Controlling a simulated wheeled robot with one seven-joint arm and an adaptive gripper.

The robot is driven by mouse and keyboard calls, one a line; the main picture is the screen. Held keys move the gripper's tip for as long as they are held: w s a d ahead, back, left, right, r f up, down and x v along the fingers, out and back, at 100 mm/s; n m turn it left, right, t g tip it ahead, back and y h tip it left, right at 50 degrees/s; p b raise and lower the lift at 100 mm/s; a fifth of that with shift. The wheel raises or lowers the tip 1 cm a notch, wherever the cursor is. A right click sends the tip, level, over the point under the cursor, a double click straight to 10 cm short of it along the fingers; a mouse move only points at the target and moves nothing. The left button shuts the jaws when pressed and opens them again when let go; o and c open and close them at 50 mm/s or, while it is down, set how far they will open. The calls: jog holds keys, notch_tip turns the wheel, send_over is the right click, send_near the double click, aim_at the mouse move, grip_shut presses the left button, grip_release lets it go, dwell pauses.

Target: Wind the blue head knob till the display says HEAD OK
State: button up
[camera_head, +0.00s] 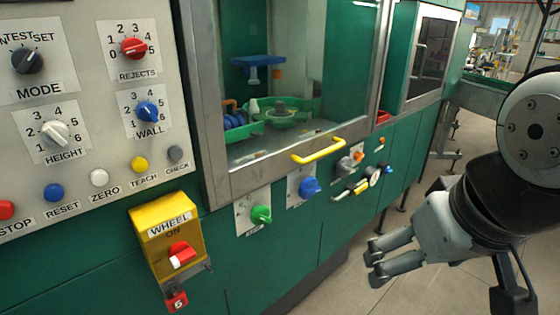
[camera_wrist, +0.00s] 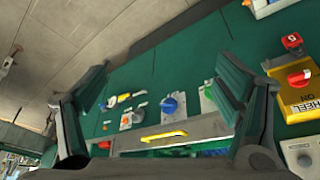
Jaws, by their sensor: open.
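A blue knob (camera_head: 310,187) sits on a small pale plate on the green machine front, below the window and right of a green knob (camera_head: 261,214). Its label is too small to read, so I cannot confirm it is the head knob. The same blue knob shows in the wrist view (camera_wrist: 169,106), between my fingers in the picture but beyond them. Another blue knob, labelled WALL (camera_head: 147,111), is on the grey panel. My gripper (camera_head: 376,262) is open and empty, right of and apart from the lower blue knob. I cannot make out a display reading HEAD OK.
A yellow handle (camera_head: 319,150) crosses the window's lower frame. A yellow WHEEL box (camera_head: 167,238) with a red switch and hanging red tag juts out at the left. Several small fittings, including an orange knob (camera_head: 357,156), lie right of the blue knob. Bare floor (camera_head: 335,290) lies before the machine.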

jog(key=w+d+f+t, duration=0.2)
jog(key=w+d, duration=0.1)
jog(key=w, duration=0.8)
jog(key=w+d+f+n+t, duration=0.1)
jog(key=w+d+t, duration=0.15)
jog(key=w, duration=0.95)
jog(key=w+d+f+t, duration=0.2)
jog(key=w+d, duration=0.2)
jog(key=w, duration=0.7)
jog(key=n+t+y+b, duration=0.1)
jog(key=n+t+y, duration=0.1)
jog(key=y, duration=0.3)
send_near(315, 190)
jog(key=w+d+r, duration=0.2)
jog(key=d+r, duration=0.3)
jog(key=d, duration=0.1)
notch_tip(315, 190, down, 9)
jog(key=s+a+t+y, duration=0.1)
jog(key=s+a+y, duration=0.15)
jog(key=y, duration=0.35)
jog(key=shift+m+t, duration=0.25)
jog(key=shift+m, duration=0.15)
jog(key=x, duration=1.3)
jog(key=shift+w+a+r, duration=0.1)
jog(key=shift+w+a, duration=0.1)
jog(key=shift+w, duration=0.15)
jog(key=c, duration=1.2)
